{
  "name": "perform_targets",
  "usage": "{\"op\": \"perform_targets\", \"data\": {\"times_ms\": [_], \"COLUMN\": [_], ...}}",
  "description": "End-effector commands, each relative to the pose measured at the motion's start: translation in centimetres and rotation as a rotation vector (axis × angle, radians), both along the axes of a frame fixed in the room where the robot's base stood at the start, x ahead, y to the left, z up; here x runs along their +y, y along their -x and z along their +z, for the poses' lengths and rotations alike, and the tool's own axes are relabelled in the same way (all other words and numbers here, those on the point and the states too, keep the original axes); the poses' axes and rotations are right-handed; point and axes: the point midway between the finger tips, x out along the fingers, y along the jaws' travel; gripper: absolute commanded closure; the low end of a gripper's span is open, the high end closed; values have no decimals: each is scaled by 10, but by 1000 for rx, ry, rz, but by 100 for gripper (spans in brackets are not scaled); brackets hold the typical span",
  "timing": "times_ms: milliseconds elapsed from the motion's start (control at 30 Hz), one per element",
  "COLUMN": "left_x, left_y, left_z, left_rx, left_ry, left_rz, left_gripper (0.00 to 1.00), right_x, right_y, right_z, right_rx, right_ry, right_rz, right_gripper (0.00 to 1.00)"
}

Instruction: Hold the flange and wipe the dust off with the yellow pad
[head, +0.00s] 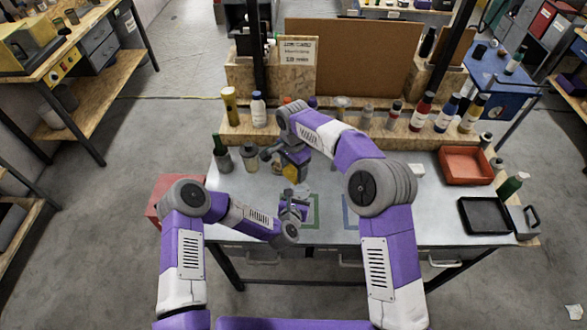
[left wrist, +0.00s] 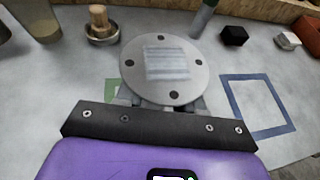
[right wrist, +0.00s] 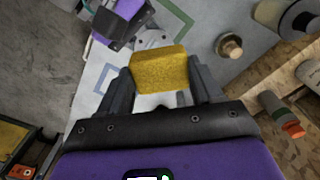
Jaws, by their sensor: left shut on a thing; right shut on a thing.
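The flange (left wrist: 160,68) is a round grey metal disc with several bolt holes; a pale, streaked square patch lies on its middle. My left gripper (left wrist: 160,104) is shut on the flange's near side, holding it over the table; in the head view the left gripper (head: 291,208) is near the table's front. The yellow pad (right wrist: 159,70) is a rough block between the fingers of my right gripper (right wrist: 160,82), which is shut on it. In the head view the pad (head: 290,172) is just above the flange (head: 301,191). I cannot tell whether they touch.
A green square outline (head: 316,211) and a blue one (left wrist: 254,104) mark the table. A red tray (head: 466,164) and a black tray (head: 485,214) stand at the right. Several bottles line the back shelf. A small round dish with a wooden-handled thing (left wrist: 102,32) stands behind the flange.

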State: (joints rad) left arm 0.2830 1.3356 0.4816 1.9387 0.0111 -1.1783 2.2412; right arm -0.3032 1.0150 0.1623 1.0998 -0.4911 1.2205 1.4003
Motion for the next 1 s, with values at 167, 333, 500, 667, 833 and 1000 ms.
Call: {"op": "perform_targets", "data": {"times_ms": [167,333,500,667,833,1000], "left_x": [0,0,0,0,2,8], "left_y": [0,-1,0,0,9,34], "left_z": [1,1,1,0,3,14], "left_rx": [-2,-3,-2,1,1,1], "left_ry": [0,1,0,0,1,1], "left_rz": [0,0,0,0,0,-1], "left_gripper": [100,41,33,33,33,33], "right_x": [0,0,0,0,0,0], "right_y": [0,0,0,0,0,0], "right_z": [0,0,0,0,0,0], "right_rx": [0,0,0,0,0,0], "right_ry": [0,0,0,0,0,0], "right_rz": [0,0,0,0,0,0], "right_gripper": [59,59,59,59,59,59]}}
